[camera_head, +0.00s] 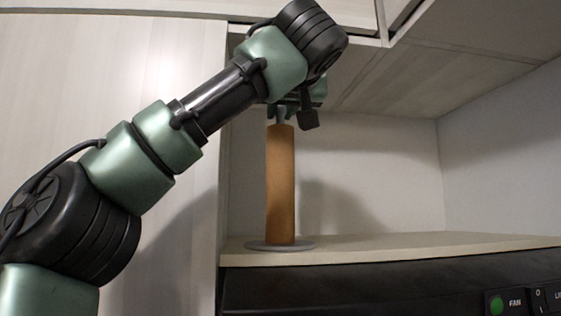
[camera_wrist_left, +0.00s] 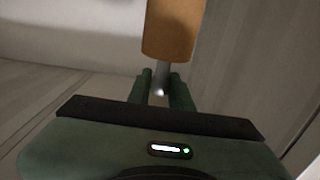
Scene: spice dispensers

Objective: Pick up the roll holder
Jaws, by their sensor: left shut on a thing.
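The roll holder (camera_head: 280,185) stands upright on the shelf, with a brown cardboard-like roll around its post and a flat grey round base (camera_head: 279,246). Its base looks to be at the shelf surface; I cannot tell if it is touching. My left gripper (camera_head: 281,114) is above the roll, shut on the thin grey top of the post. In the left wrist view, the brown roll (camera_wrist_left: 172,30) is at the top and the metal post end (camera_wrist_left: 161,80) sits between the two green fingers (camera_wrist_left: 160,90). My right gripper is not in view.
The light shelf (camera_head: 400,247) has free room to the right of the holder. A cabinet panel (camera_head: 170,70) stands at the left and a cabinet underside (camera_head: 440,75) hangs above. A black fan-control panel (camera_head: 390,290) runs below the shelf's front edge.

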